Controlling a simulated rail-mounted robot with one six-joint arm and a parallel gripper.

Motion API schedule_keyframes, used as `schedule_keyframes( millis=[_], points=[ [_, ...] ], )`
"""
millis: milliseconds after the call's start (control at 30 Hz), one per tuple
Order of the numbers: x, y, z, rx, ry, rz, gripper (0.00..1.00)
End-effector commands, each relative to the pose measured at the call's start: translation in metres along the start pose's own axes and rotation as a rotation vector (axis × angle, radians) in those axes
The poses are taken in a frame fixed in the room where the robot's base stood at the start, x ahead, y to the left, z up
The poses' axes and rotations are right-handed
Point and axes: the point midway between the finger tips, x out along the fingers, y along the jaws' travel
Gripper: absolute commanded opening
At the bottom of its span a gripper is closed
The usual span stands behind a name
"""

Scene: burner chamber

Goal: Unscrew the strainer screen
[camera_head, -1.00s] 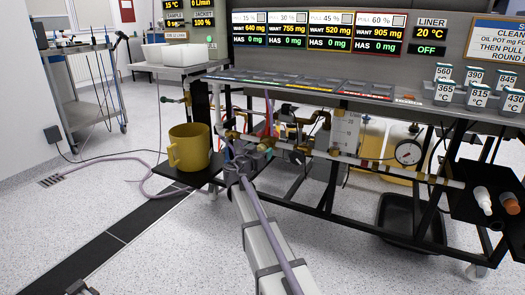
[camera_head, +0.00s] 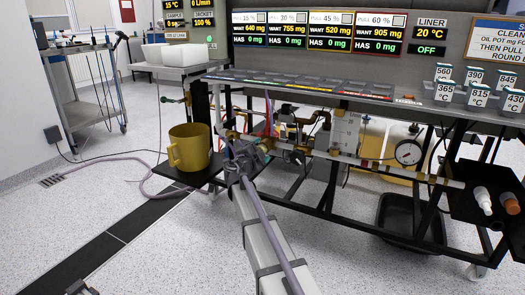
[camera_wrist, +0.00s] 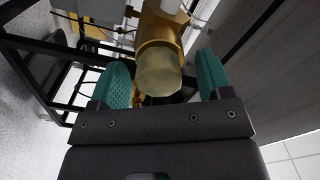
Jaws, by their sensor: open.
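In the wrist view, a brass fitting with a short, rounded, pale gold end piece (camera_wrist: 160,72) points towards my gripper; it appears to be the strainer. My gripper (camera_wrist: 164,66) is open, with one teal finger on each side of the end piece. Gaps show between the fingers and the piece, so it is not held. In the head view, my gripper (camera_head: 262,146) is at the brass pipework under the bench front, and it hides the strainer there. I cannot make out the screen itself.
A yellow mug (camera_head: 189,147) stands on a low black shelf left of my gripper. A pressure gauge (camera_head: 408,152) and a clear flow tube (camera_head: 345,130) are to the right. Black frame bars and pipes crowd the space behind.

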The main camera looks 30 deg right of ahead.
Motion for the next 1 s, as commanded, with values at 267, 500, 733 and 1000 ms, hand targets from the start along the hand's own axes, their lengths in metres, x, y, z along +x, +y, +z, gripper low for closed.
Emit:
schedule_keyframes(
  millis=[267, 500, 733, 1000],
  points=[
    [0.0, 0.0, 0.0, 0.198, 0.0, 0.0, 0.72],
    [0.0, 0.0, 0.0, 0.223, 0.0, 0.0, 0.72],
    [0.0, 0.0, -0.0001, 0.382, 0.0, 0.0, 0.72],
    [0.0, 0.0001, -0.0001, 0.379, 0.0, 0.0, 0.56]
  ],
)
